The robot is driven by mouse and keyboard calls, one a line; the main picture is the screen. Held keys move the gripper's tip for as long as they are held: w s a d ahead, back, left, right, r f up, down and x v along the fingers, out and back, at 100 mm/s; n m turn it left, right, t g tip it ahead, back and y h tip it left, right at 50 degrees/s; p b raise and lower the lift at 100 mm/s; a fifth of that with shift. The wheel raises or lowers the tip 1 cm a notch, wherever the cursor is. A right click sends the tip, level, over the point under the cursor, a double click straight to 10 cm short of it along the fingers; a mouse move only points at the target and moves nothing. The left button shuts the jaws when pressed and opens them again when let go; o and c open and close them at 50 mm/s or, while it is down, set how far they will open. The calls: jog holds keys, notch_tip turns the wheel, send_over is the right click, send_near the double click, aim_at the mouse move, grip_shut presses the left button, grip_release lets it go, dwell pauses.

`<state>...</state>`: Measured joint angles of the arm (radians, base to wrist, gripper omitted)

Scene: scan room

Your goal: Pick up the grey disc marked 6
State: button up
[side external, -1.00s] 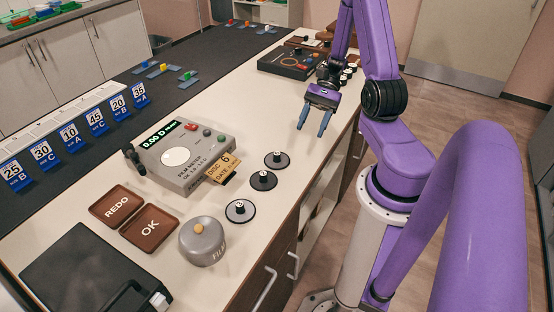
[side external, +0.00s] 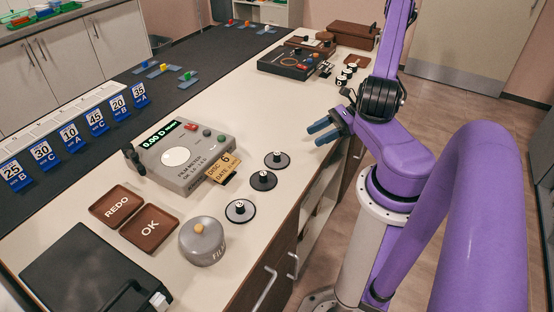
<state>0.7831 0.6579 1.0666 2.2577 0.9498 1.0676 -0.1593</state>
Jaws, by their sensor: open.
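Three discs with black knobs stand in a row on the white counter, right of the film meter. The nearest disc (side external: 240,211) has a grey face with a dark rim. The middle disc (side external: 263,180) and the farthest disc (side external: 277,160) look darker. The marks on their knobs are too small to read. My gripper (side external: 315,134) is open and empty, its two blue fingers pointing left, above the counter's right edge. It is beyond and right of the farthest disc, apart from all three.
The film meter (side external: 188,156) holds a yellow card (side external: 222,168) reading "DISC 6". Brown REDO (side external: 117,206) and OK (side external: 149,229) trays and a grey round container (side external: 202,243) are nearby. Another device (side external: 290,62) and several small knobbed pieces (side external: 345,74) are at the far end.

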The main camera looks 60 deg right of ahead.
aim_at(282, 159)
jog(key=x, duration=0.7)
jog(key=shift+w+a+f, duration=0.1)
jog(key=shift+a, duration=0.05)
jog(key=shift+r+x, duration=0.2)
jog(key=shift+x, duration=1.15)
jog(key=shift+r+x, duration=0.2)
jog(key=shift+x, duration=1.1)
jog(key=shift+a, duration=0.2)
grip_shut()
